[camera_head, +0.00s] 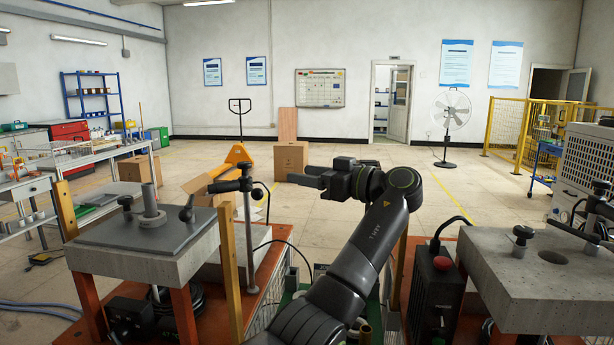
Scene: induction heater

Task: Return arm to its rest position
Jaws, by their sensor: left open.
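My left arm (372,240) rises from the bottom middle of the head view, bends at a joint on the right, and its wrist turns back to the left. My left gripper (303,177) points left, open, with nothing seen between its fingers. It is in mid-air between the two stone-topped stands, apart from both. My right arm and gripper are not in the picture.
A stone-topped stand (118,256) with a grey plate and upright post (151,205) is at left. A black clamp (245,185) on a rod stands left of my gripper. Another stand (500,283) with a hole is at right, beside a black box with a red button (441,263).

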